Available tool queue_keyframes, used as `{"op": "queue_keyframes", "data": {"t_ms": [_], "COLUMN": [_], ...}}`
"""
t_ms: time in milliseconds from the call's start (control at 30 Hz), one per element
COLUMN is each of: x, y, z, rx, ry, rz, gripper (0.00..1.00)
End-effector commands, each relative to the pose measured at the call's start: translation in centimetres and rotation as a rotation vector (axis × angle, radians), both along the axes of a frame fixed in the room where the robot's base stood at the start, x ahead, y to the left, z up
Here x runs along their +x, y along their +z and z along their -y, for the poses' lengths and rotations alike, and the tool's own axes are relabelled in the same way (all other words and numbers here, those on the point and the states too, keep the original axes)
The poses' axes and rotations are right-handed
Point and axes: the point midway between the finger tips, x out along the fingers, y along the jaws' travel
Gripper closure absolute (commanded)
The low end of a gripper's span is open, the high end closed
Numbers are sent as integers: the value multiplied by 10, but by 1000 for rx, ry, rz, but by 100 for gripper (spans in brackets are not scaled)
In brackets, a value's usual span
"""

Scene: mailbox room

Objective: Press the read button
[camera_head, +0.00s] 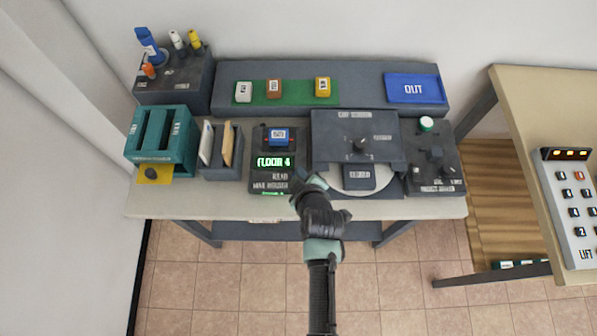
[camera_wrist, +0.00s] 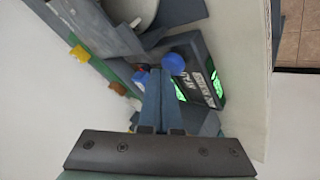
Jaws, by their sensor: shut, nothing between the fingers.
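The dark reader (camera_head: 258,142) stands on the table left of the middle. Its screen (camera_head: 274,162) shows "FLOOR 4" in green, with a "READ" label below it. A blue tag (camera_head: 278,136) sits in its upper part. In the wrist view the reader (camera_wrist: 205,65) lies just right of the fingertips. A round blue button (camera_wrist: 173,63) on it, which looks like the read button, is close to the fingertips; contact cannot be told. My gripper (camera_head: 301,181) is shut and empty, over the reader's lower right side, hiding that part in the head view. Its fingers also show in the wrist view (camera_wrist: 159,73).
A grey machine with a round plate (camera_head: 350,130) stands right of the reader. A slotted holder (camera_head: 220,165) with envelopes stands left. Behind are a green strip with several small tags (camera_head: 300,92) and a blue OUT tray (camera_head: 415,97). A lift panel (camera_head: 575,200) is far right.

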Motion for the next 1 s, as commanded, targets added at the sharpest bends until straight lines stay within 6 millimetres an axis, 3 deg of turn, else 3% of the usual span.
{"op": "queue_keyframes", "data": {"t_ms": [533,1000], "x": [0,0], "y": [13,58], "z": [0,0], "rx": [1,1], "ry": [0,-1], "rz": [3,2], "gripper": [100,100]}}
